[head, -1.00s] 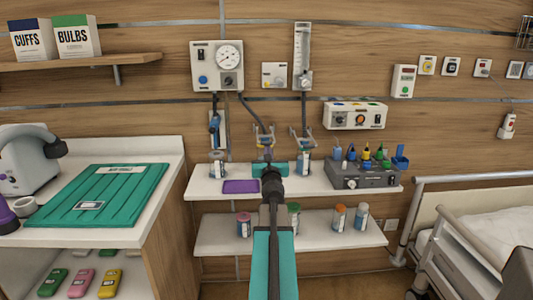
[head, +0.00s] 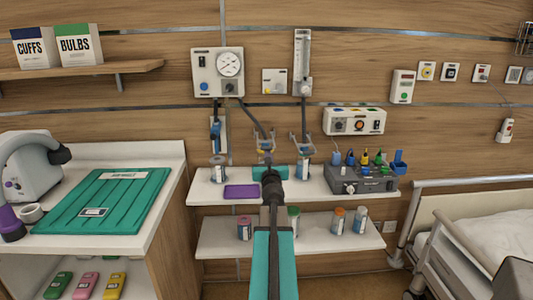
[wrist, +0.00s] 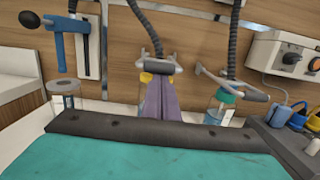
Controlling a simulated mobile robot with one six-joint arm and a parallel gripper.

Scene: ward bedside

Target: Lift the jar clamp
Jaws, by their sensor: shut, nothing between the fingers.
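Two grey jar clamps hang on the wall above the upper shelf. My gripper (head: 269,172) is in front of the middle clamp. In the wrist view its purple fingers (wrist: 164,84) are together and empty, their tips overlapping the lower part of the middle clamp. I cannot tell whether they touch. A jar behind the fingers is mostly hidden.
The upper shelf (head: 210,200) holds a jar (head: 217,168) on the left, a purple pad (head: 241,191) and a grey box with coloured plugs (head: 362,180) on the right. Hoses hang above the clamps. A bed rail (head: 470,182) stands at the right.

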